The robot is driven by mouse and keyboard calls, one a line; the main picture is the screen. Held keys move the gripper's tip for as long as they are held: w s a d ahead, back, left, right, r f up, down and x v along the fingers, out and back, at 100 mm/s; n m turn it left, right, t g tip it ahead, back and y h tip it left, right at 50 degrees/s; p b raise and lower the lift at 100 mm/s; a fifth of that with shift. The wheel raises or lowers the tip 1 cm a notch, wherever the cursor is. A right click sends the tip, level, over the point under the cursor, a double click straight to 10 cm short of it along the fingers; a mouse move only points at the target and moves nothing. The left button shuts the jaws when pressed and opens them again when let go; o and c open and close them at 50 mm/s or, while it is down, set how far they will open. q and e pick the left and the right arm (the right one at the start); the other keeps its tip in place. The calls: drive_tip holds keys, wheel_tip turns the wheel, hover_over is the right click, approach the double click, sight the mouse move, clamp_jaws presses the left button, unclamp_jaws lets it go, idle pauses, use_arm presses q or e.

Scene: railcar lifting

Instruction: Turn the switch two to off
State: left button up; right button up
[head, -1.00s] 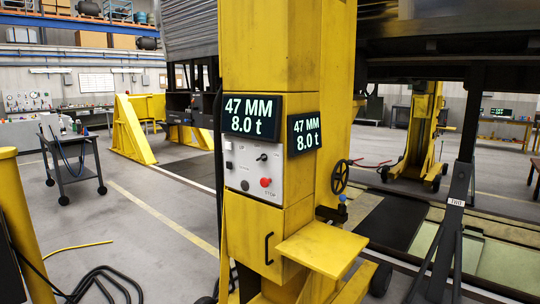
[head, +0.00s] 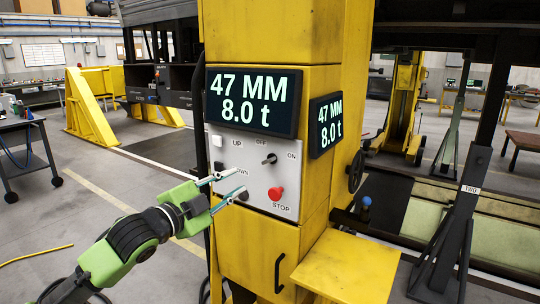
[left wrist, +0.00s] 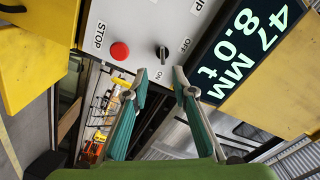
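The black rotary switch (head: 270,159) sits on the white control panel (head: 232,150) of the yellow lifting column, between OFF and ON labels. Its handle looks turned towards ON. In the left wrist view the switch (left wrist: 162,52) appears just beyond the fingertips, with the ON label below it and OFF to its right. My left gripper (head: 240,181) is open and empty, in front of the panel's lower left, apart from the switch. Its two teal fingers (left wrist: 160,80) are spread in the left wrist view. My right gripper is not in view.
A red STOP button (head: 276,193) is below the switch. UP and DOWN buttons are on the panel's left. Screens above (head: 253,101) read 47 MM and 8.0 t. A yellow shelf (head: 347,268) juts out below right. A stand carries a TWO sign (head: 471,189).

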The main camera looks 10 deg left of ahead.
sight(267, 162)
use_arm(q)
drive_tip(key=p+x, duration=0.1)
drive_tip(key=x, duration=0.3)
drive_tip(key=r+p+x, duration=0.1)
drive_tip(key=x, duration=0.3)
drive_tip(key=d+p+x, duration=0.1)
drive_tip(key=x, duration=0.3)
drive_tip(key=shift+s+d+r, duration=0.15)
drive_tip(key=shift+d+r, duration=0.05)
drive_tip(key=shift+w+d, duration=0.15)
drive_tip(key=shift+w, duration=0.3)
drive_tip(key=shift+f, duration=0.1)
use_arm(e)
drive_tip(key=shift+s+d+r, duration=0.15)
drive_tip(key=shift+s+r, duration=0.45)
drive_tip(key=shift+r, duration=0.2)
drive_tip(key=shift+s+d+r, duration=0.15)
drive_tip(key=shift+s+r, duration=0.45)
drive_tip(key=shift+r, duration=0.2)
use_arm(q)
drive_tip(key=c, duration=0.6)
clamp_jaws()
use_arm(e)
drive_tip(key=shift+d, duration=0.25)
